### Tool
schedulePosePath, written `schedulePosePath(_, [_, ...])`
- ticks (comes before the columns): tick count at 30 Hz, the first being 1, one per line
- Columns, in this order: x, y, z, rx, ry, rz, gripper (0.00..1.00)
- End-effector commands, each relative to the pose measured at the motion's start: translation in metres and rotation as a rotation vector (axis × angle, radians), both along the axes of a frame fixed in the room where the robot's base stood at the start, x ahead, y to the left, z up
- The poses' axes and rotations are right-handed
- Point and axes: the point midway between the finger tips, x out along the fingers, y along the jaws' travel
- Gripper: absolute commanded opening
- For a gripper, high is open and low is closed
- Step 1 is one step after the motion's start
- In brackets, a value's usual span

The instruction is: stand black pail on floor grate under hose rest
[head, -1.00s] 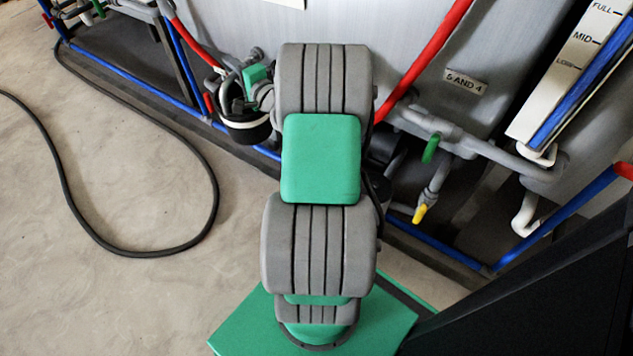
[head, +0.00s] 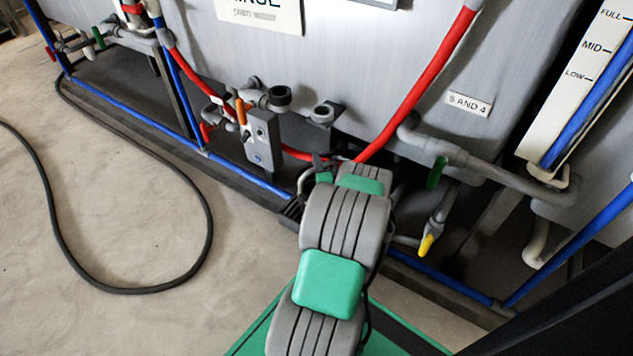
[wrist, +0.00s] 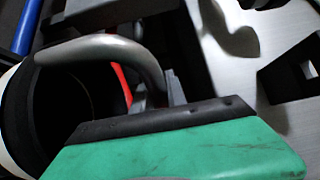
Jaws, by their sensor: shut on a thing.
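The black pail (wrist: 60,112) shows at the left of the wrist view, with a dark inside and a pale outer wall at the picture's edge. Its thick grey handle (wrist: 105,48) arches over to my gripper (wrist: 155,105), which is shut on it; the green finger with its black pad fills the foreground. In the head view my gripper (head: 322,172) is mostly behind my arm, below the tank's front. I cannot tell which fitting is the hose rest.
Red hoses (head: 417,85), a grey valve box (head: 262,138) and two dark-mouthed fittings (head: 323,113) are on or before the tank. A blue pipe (head: 130,112) runs low along its base. A black hose (head: 205,235) loops on open floor at left.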

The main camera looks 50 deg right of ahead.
Motion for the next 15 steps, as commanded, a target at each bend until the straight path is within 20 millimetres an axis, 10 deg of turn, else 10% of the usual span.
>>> schedulePosePath(6, [0.0, 0.0, -0.038, 0.0, 0.0, 0.001, 0.0])
schedulePosePath(15, [0.001, 0.0, -0.037, -0.001, 0.0, 0.001, 0.0])
